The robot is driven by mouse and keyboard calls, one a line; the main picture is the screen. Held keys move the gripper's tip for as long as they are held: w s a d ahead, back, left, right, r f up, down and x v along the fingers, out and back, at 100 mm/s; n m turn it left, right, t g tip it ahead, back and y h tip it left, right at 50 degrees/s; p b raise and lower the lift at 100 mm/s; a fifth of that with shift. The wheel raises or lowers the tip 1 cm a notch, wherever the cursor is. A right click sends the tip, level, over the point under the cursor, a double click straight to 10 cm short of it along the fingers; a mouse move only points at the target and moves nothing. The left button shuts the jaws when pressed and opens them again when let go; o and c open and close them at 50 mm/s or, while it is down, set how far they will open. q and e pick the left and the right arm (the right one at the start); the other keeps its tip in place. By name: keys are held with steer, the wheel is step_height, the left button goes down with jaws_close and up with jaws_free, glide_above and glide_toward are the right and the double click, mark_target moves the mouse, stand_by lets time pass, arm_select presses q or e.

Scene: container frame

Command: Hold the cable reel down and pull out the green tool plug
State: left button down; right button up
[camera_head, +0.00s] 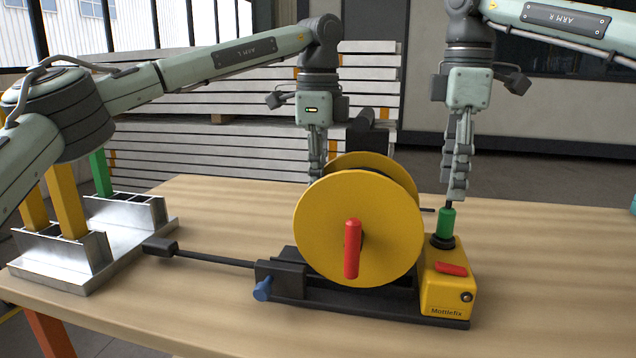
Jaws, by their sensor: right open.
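The yellow cable reel (385,218) stands upright on a black base, with a red handle (352,248) on its front face. The green tool plug (446,222) stands upright in a black collar on the yellow box (447,283) at the right end of the base. My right gripper (455,192) is open, pointing down, with its fingertips around or just behind the plug's dark top; I cannot tell if they touch. My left gripper (316,172) points down behind the reel's upper left edge. Its fingertips are partly hidden by the reel, and its opening is unclear.
A black bar with a block end (160,247) sticks out left from the base, near a blue knob (262,289). A metal rack (95,270) with yellow and green upright pieces stands at the table's left. The table (540,280) is clear at the right.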

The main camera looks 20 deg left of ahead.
mark_target(448, 208)
steer(key=shift+f, duration=4.25)
jaws_close()
steer(key=shift+r, duration=0.2)
steer(key=shift+r, duration=2.85)
